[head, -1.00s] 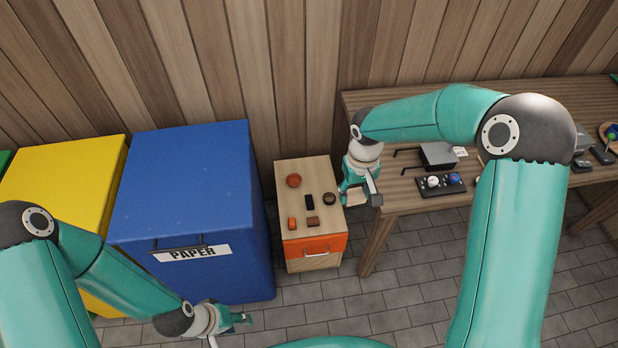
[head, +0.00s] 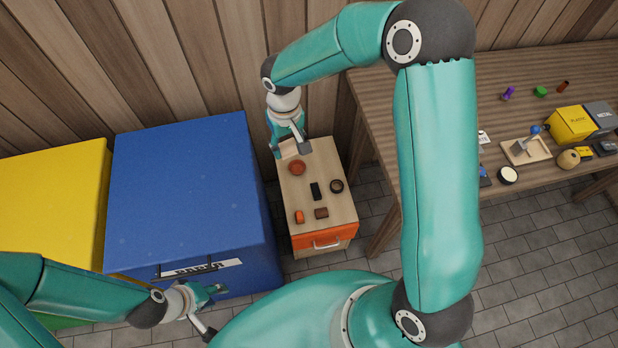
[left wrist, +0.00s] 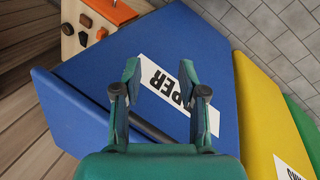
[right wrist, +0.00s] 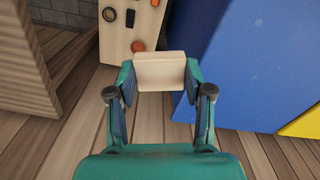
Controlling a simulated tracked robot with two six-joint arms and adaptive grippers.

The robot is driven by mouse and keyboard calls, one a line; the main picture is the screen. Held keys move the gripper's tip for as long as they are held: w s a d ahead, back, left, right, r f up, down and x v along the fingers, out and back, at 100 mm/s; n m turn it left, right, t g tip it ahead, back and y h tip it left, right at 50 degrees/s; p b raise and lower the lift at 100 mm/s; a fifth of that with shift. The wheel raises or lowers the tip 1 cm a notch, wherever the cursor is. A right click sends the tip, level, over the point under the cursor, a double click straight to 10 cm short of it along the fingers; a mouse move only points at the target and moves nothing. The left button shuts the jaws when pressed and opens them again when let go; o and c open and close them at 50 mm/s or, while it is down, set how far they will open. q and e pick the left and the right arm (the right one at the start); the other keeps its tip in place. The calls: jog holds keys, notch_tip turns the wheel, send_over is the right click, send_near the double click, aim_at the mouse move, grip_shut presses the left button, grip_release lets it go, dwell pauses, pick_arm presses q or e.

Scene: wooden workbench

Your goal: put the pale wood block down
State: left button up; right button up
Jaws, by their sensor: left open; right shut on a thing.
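The pale wood block (right wrist: 160,72) is held between the fingers of my right gripper (right wrist: 160,82), which is shut on it. In the head view the block (head: 290,148) shows at the back left corner of the small cabinet's top (head: 325,170). I cannot tell whether it touches the top. My left gripper (head: 208,300) is open and empty in front of the blue paper bin (head: 185,190). In the left wrist view its fingers (left wrist: 160,85) stand apart before the bin's label.
The cabinet top holds a round orange-brown dish (head: 297,168), a black block (head: 315,191), a dark ring (head: 336,186), an orange piece (head: 299,217) and a brown block (head: 321,212). A yellow bin (head: 50,210) stands left. A workbench (head: 400,150) with several items stands right.

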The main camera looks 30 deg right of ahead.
pick_arm(q)
jog(key=shift+d, duration=0.15)
pick_arm(e)
jog(key=shift+a, duration=0.2)
pick_arm(q)
jog(key=shift+o, duration=0.8)
pick_arm(e)
jog(key=shift+a, duration=0.15)
pick_arm(q)
jog(key=shift+o, duration=1.1)
jog(key=shift+f, duration=0.15)
pick_arm(e)
jog(key=shift+f, duration=0.15)
jog(key=s+d+f+n+b, duration=0.15)
jog(key=d+f+b, duration=0.25)
jog(key=f+b, duration=0.65)
jog(key=d+f+n+b, duration=0.3)
jog(key=d+f+b, duration=0.2)
jog(key=f+b, duration=0.5)
jog(key=n+b, duration=0.6)
jog(key=b, duration=2)
send_over(343, 210)
notch_tip(343, 210, down, 20)
pick_arm(q)
notch_tip(343, 210, down, 50)
jog(key=b, duration=0.3)
jog(key=shift+r, duration=0.2)
pick_arm(e)
notch_tip(343, 210, down, 9)
jog(key=shift+f, duration=0.2)
